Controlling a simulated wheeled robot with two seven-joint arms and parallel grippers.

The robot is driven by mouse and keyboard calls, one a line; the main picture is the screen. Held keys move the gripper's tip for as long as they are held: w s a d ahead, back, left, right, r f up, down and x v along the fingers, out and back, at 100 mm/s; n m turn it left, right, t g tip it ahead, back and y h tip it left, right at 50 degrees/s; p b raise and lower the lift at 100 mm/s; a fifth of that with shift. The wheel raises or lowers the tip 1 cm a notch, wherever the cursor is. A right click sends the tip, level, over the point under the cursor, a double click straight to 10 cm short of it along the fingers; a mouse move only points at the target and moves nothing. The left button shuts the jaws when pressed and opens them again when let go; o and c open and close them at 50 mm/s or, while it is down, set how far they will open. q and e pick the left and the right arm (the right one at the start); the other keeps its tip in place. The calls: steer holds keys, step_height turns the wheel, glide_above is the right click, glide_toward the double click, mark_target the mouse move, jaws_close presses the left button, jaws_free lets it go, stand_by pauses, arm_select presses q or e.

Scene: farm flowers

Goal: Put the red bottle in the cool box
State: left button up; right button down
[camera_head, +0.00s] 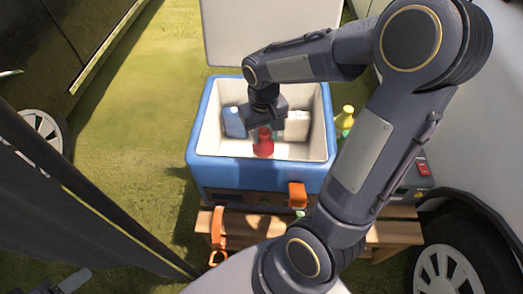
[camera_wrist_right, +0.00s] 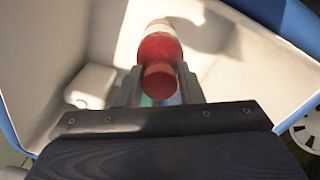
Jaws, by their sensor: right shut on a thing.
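The red bottle (camera_head: 263,146) is inside the blue cool box (camera_head: 262,174), near the middle of its white interior. My right gripper (camera_head: 265,125) reaches down into the box and is shut on the bottle. In the right wrist view the red bottle (camera_wrist_right: 160,50) sits between the two fingers of the right gripper (camera_wrist_right: 160,84). I cannot tell whether the bottle touches the box floor. A dark grey part at the lower left edge of the head view looks like my left gripper (camera_head: 70,283); its jaws cannot be made out.
A blue container (camera_head: 234,122) and a white container (camera_head: 298,123) stand in the box beside the gripper. The white lid (camera_head: 268,32) is open behind. A yellow-topped bottle (camera_head: 345,118) stands right of the box. A wooden table (camera_head: 395,233) holds the box; vehicles flank it.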

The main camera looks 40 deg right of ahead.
mark_target(263, 146)
steer(key=shift+f+b, duration=1)
steer(key=shift+f, duration=1.9)
steer(key=shift+f, duration=0.2)
steer(key=c, duration=1)
jaws_free()
steer(key=shift+o, duration=0.2)
steer(key=shift+r, duration=0.1)
